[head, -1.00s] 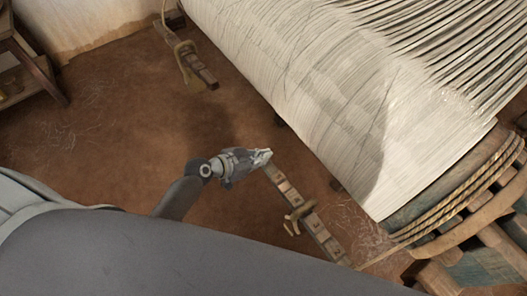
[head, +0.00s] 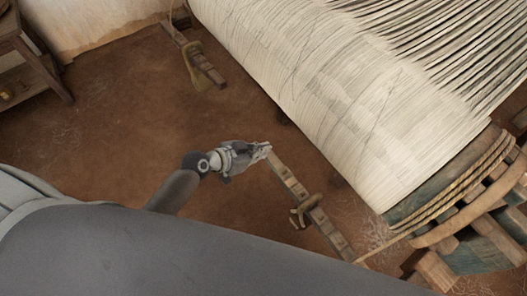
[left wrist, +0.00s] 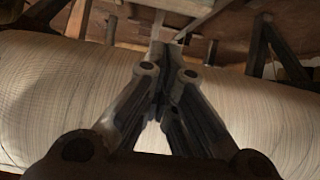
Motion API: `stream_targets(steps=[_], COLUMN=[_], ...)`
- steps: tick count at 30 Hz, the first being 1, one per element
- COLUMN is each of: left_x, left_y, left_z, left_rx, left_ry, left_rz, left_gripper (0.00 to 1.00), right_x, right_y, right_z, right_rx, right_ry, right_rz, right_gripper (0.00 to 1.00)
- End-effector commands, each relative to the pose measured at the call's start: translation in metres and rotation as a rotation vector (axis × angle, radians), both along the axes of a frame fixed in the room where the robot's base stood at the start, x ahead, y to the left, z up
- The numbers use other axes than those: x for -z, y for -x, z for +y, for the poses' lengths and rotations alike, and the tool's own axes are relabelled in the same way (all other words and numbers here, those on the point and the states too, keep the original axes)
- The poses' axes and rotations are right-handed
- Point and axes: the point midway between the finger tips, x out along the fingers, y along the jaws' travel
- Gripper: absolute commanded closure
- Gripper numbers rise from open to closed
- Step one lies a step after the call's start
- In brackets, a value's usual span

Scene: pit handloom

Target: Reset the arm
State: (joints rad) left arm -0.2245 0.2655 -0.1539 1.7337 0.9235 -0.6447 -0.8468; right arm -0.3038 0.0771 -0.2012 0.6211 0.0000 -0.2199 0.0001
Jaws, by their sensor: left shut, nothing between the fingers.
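My left gripper (head: 264,151) is in the middle of the head view, at the end of my arm that comes in from the lower left. Its fingers are together with nothing between them. In the picture its tip meets the upper end of a wooden pedal bar (head: 307,208); I cannot tell whether they touch. In the left wrist view the gripper (left wrist: 163,70) shows with its fingers closed in front of the pale cloth roll (left wrist: 50,90). My right gripper is not in view.
The loom's large roll of pale threads (head: 340,90) fills the upper right, with a rope-bound beam end (head: 450,195). Another wooden bar (head: 205,65) lies near the wall. A wooden shelf (head: 35,60) stands at the upper left. Brown floor (head: 130,120) is open left of my gripper.

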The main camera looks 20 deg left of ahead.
Motion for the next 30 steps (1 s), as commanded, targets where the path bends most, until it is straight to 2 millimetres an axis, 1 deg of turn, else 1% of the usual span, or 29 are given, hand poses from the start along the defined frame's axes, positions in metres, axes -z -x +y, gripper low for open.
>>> stream_targets(steps=[1, 4, 9, 12, 18, 23, 26, 29, 30], left_x=[-0.004, -0.015, -0.032, -0.038, -0.045, -0.045, -0.033, 0.001, 0.021], left_y=[0.008, 0.021, 0.039, 0.046, 0.052, 0.052, 0.052, 0.053, 0.055], left_z=[0.005, 0.015, 0.028, 0.035, 0.039, 0.040, 0.045, 0.059, 0.066], left_rx=[0.003, 0.003, 0.002, 0.002, 0.000, -0.002, -0.022, -0.082, -0.115], left_ry=[-0.002, -0.001, 0.002, 0.003, 0.006, 0.006, -0.001, -0.022, -0.035], left_rz=[0.000, -0.002, -0.002, -0.003, -0.004, -0.004, 0.016, 0.070, 0.103], left_gripper=[1.00, 1.00, 1.00, 1.00, 1.00, 1.00, 1.00, 1.00, 1.00], right_x=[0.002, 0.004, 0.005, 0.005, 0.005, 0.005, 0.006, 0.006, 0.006], right_y=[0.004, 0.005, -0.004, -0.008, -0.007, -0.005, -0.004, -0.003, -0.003], right_z=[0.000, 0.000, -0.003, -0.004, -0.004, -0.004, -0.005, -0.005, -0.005], right_rx=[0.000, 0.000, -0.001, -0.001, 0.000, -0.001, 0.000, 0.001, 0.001], right_ry=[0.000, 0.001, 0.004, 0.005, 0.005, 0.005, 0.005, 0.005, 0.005], right_rz=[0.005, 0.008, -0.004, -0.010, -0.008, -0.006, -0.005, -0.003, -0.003], right_gripper=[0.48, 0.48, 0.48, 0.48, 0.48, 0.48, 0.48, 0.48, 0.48])
